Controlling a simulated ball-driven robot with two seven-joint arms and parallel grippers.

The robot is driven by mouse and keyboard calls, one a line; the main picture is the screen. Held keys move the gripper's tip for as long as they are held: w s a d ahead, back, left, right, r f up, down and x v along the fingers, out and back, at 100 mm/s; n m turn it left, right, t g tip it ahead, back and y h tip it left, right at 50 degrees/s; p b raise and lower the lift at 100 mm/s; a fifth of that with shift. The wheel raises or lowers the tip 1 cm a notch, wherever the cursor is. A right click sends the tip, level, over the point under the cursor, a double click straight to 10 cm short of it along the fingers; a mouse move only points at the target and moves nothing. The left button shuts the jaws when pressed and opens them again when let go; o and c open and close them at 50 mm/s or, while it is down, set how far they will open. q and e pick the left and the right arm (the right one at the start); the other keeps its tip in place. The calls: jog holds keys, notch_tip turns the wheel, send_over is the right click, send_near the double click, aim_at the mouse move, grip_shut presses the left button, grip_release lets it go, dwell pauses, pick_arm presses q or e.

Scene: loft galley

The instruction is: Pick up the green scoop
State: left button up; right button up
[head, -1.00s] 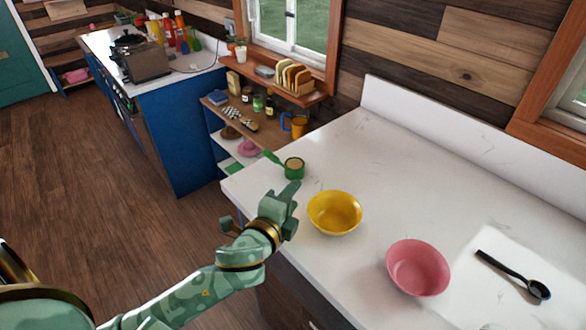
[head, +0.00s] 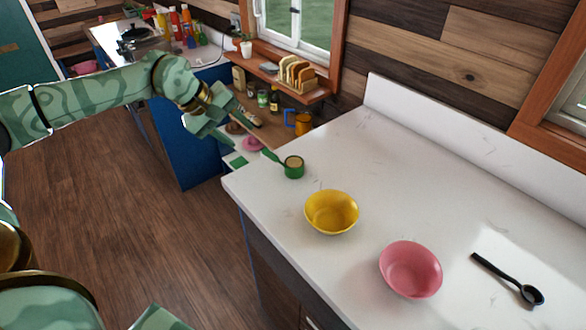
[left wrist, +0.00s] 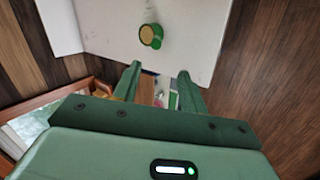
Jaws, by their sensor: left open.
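The green scoop (head: 294,168) rests on the white counter near its left corner. It has a round green cup with a tan inside, and its handle points to the upper left. It also shows near the top of the left wrist view (left wrist: 151,36), beyond the fingertips. My left gripper (head: 225,139) is in the air left of the scoop, apart from it, with its fingers pointing down and right. In the left wrist view its two fingers (left wrist: 159,72) are spread with nothing held between them. My right gripper is not in view.
A yellow bowl (head: 331,212), a pink bowl (head: 411,270) and a black spoon (head: 508,279) lie on the counter to the right. An orange mug (head: 302,123) and jars stand on the shelf behind the scoop. The counter's back middle is clear.

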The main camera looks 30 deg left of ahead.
aim_at(274, 157)
pick_arm(q)
jog(key=x, duration=1.5)
jog(key=shift+w+d+r+p, duration=0.2)
jog(key=shift+w+r+p, duration=0.1)
jog(key=shift+p, duration=0.1)
jog(key=shift+s, duration=0.1)
grip_shut()
